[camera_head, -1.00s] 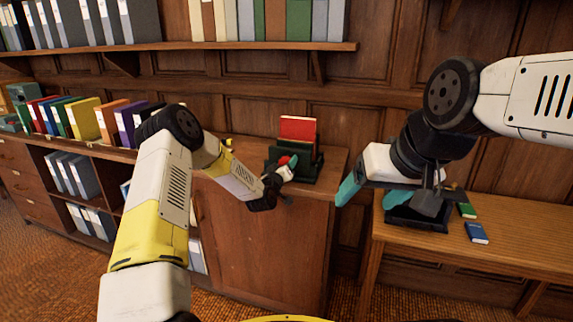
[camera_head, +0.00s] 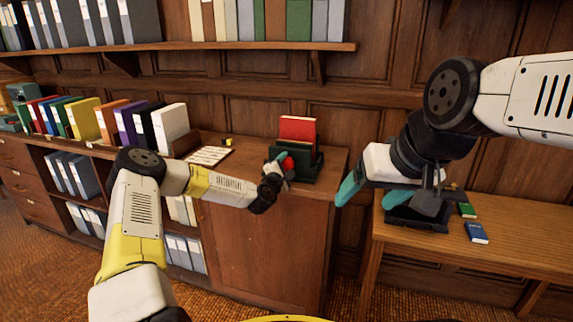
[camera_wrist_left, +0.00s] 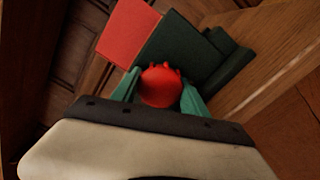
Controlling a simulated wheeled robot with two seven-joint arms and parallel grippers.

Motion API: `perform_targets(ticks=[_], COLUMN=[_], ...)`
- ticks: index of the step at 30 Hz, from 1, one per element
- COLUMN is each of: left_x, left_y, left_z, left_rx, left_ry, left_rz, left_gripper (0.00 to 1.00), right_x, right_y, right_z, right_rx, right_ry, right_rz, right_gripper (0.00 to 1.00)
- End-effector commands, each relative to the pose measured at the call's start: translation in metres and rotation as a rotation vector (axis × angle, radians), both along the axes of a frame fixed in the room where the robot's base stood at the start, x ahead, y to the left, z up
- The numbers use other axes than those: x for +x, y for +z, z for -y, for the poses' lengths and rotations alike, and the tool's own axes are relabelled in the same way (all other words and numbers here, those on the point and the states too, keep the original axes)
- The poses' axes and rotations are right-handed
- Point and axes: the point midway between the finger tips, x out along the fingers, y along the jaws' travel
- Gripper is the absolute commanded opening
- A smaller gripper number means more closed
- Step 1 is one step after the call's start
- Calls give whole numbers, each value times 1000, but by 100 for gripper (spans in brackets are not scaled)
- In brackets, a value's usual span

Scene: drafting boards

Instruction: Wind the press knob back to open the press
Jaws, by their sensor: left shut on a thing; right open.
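The press (camera_head: 310,163) is a dark green frame on top of the wooden cabinet, with a red book (camera_head: 298,128) standing upright in it. The red press knob (camera_head: 287,163) is on its front side. My left gripper (camera_head: 280,166) is shut on the knob. In the left wrist view the round red knob (camera_wrist_left: 160,86) sits between the two teal fingertips, and the red book (camera_wrist_left: 128,32) and dark green press plates (camera_wrist_left: 183,50) show behind it. My right gripper (camera_head: 364,193) is open, over the bench at the right, apart from the press.
A white sheet or card (camera_head: 209,156) lies on the cabinet left of the press. Coloured binders (camera_head: 104,121) stand further left. A green book (camera_head: 466,211) and a blue book (camera_head: 477,233) lie on the bench (camera_head: 520,246), beside a dark device (camera_head: 416,219).

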Motion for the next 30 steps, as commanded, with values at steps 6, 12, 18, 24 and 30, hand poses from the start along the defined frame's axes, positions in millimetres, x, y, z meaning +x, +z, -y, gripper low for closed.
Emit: perform_targets(ticks=[6,12,18,24,30], left_x=[0,0,0,0,0], left_y=[-2,-2,-1,0,0], left_z=[-1,-1,-1,-1,-1], left_rx=[-565,-989,-1374,-1598,-1611], left_ry=[3,3,3,1,1], left_rz=[-181,-315,-438,-509,-513], left_gripper=[13,13,13,13,13], right_x=[0,0,0,0,0], right_y=[0,0,0,0,0], right_z=[0,0,0,0,0], right_rx=[0,0,0,0,0], right_ry=[0,0,0,0,0], right_rz=[0,0,0,0,0], right_gripper=[75,75,75,75,75])
